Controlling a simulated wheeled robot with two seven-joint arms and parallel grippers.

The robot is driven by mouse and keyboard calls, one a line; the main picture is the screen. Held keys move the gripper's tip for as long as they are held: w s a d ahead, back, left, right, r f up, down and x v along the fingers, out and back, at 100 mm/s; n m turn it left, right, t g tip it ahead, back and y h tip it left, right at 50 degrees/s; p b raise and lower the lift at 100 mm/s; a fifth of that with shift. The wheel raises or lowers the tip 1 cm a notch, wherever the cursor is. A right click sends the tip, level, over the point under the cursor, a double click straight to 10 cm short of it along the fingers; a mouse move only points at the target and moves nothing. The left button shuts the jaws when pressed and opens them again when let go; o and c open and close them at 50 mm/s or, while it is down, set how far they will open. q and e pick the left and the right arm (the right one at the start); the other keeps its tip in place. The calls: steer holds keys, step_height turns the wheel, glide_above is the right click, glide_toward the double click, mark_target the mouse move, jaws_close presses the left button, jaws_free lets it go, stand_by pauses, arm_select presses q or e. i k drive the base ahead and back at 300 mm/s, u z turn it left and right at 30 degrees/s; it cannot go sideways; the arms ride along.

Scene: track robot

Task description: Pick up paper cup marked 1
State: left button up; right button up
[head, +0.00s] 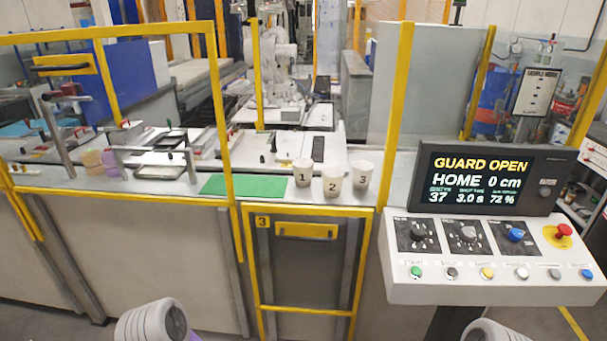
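The paper cup marked 1 (303,173) stands upright on the metal counter, just right of the green mat (243,185). The paper cup marked 2 (332,182) stands close to its right and a little nearer, and the paper cup marked 3 (362,175) stands to the right of that. Two pale rounded parts of my own arms show at the bottom edge, far below the cups. The fingers of both grippers are out of view.
A yellow guard frame with a low gate marked 3 (305,262) stands before the counter. A control panel (487,262) with a screen reading GUARD OPEN stands at the right. Yellow posts rise left and right of the cups. Metal fixtures (160,155) fill the counter's left.

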mark_target(302, 168)
steer(key=k, duration=0.6)
steer(key=u, duration=0.6)
steer(key=i, duration=0.7)
steer(key=u, duration=0.4)
steer(key=i, duration=1.05)
steer(key=z, duration=0.45)
